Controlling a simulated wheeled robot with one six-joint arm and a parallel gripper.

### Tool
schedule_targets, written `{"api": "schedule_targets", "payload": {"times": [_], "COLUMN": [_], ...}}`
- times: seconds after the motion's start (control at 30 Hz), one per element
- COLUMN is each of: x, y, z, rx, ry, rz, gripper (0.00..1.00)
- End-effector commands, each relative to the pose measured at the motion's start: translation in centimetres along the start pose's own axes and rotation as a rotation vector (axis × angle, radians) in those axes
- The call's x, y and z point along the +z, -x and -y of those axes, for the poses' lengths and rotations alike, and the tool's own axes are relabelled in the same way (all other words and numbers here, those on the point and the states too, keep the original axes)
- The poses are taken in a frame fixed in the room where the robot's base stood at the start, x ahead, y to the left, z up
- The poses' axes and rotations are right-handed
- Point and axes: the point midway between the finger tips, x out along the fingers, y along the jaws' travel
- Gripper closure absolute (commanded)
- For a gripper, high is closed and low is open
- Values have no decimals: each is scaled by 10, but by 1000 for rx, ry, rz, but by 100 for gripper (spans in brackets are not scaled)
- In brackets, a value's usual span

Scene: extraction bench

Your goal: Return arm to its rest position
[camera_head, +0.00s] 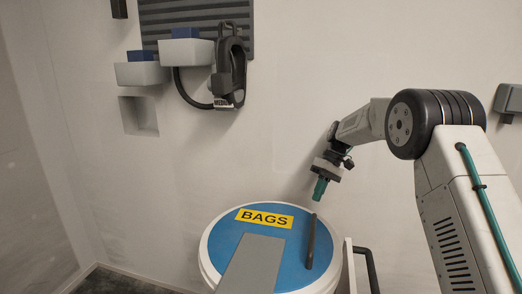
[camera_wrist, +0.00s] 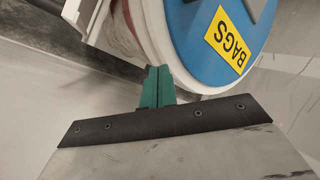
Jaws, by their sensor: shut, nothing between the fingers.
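My gripper (camera_head: 320,188) has green fingers and is shut and empty. In the head view it points down just above the far right rim of a round container with a blue lid (camera_head: 227,236). My arm reaches in from the right with its elbow raised. In the wrist view the shut green fingers of my gripper (camera_wrist: 157,84) show beside the container's white side, with the blue lid (camera_wrist: 195,15) at the upper right. The fingers look apart from the container.
The lid bears a yellow BAGS label (camera_head: 265,218), a grey plate (camera_head: 254,264) and a dark bar (camera_head: 310,242). A dark handle (camera_head: 371,268) stands right of the container. A black hose device (camera_head: 230,68) and white bins (camera_head: 186,52) hang on the back wall. The wall area between is clear.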

Motion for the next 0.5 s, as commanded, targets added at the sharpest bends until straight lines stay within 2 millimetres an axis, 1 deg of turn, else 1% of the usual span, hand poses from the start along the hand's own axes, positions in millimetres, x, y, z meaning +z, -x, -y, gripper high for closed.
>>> {"api": "schedule_targets", "payload": {"times": [0.03, 0.17, 0.27, 0.4, 0.47, 0.5], "x": [14, 52, 89, 145, 170, 186], "y": [2, 9, 14, 20, 20, 19], "z": [8, 28, 48, 78, 90, 98], "rx": [17, 72, 122, 196, 227, 246], "ry": [-40, -149, -231, -333, -372, -394], "rz": [6, 13, 10, -10, -20, -29], "gripper": [100, 100, 100, 100, 100, 100]}}
